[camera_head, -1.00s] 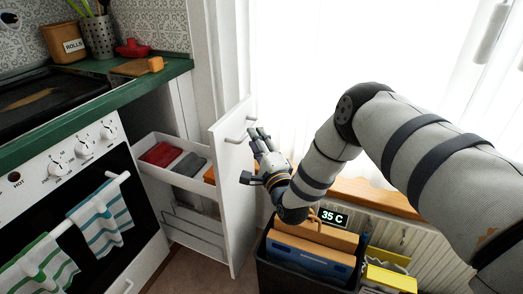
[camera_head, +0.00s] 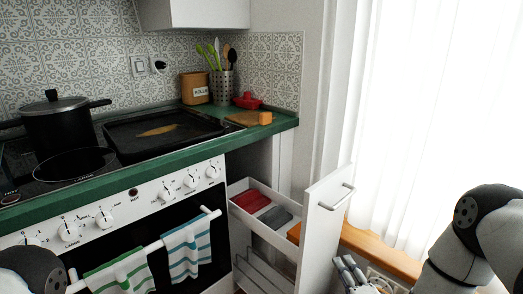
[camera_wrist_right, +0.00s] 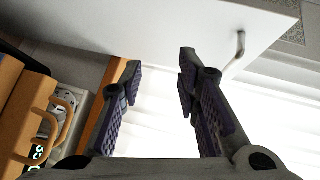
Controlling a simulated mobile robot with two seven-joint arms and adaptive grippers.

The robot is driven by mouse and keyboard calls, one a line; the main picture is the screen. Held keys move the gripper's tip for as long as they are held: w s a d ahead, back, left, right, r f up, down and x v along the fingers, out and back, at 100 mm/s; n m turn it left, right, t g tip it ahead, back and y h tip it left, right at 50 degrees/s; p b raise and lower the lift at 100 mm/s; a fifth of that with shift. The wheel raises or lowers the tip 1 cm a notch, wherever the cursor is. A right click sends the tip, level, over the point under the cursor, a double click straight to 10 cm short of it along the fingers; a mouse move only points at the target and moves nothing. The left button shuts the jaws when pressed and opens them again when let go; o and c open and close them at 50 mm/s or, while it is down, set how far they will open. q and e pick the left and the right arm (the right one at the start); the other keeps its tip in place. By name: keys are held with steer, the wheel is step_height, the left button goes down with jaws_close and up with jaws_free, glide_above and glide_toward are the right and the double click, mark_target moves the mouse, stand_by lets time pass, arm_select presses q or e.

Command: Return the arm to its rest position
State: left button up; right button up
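My right gripper (camera_head: 352,274) shows at the lower right of the head view, beside the front of the pulled-out drawer (camera_head: 325,212). In the right wrist view its two fingers (camera_wrist_right: 158,85) are spread apart with nothing between them. The drawer front (camera_wrist_right: 190,25) and its handle (camera_wrist_right: 240,48) lie beyond the fingertips, apart from them. My right arm (camera_head: 480,240) comes in from the lower right. A dark rounded part of my left arm (camera_head: 30,272) shows at the lower left; the left gripper is out of view.
The open drawer holds a red cloth (camera_head: 250,201), a grey cloth (camera_head: 276,218) and an orange item (camera_head: 294,233). The stove (camera_head: 110,215) and green counter (camera_head: 272,133) stand left. A curtained window (camera_head: 430,110) with a wooden sill (camera_head: 380,252) is right. Wooden-handled items (camera_wrist_right: 35,115) show in the wrist view.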

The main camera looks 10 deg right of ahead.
steer(key=s+a+f+n+g+y, duration=0.1)
steer(key=s+a+f+n+g, duration=0.2)
steer(key=s, duration=0.5)
steer(key=s+f+n+g+p, duration=0.1)
steer(key=s+f+n+g, duration=0.35)
steer(key=s, duration=0.25)
steer(key=s+a+f+n+g+y, duration=0.1)
steer(key=s+a+f+n+g, duration=0.2)
steer(key=s, duration=0.5)
arm_select(q)
steer(key=w+r+t, duration=0.1)
steer(key=w+r, duration=0.1)
steer(key=shift+w+r+p, duration=0.3)
steer(key=shift+p, duration=0.05)
arm_select(e)
steer(key=s+d+n+g, duration=0.1)
steer(key=s+n+g, duration=0.2)
steer(key=s, duration=0.7)
steer(key=s+d+r+n+g+h, duration=0.1)
steer(key=s+d+n+g, duration=0.1)
steer(key=s, duration=0.8)
steer(key=n+g, duration=0.1)
steer(key=g, duration=0.1)
steer(key=shift+s+d+r+g, duration=0.2)
steer(key=shift+s+g, duration=0.15)
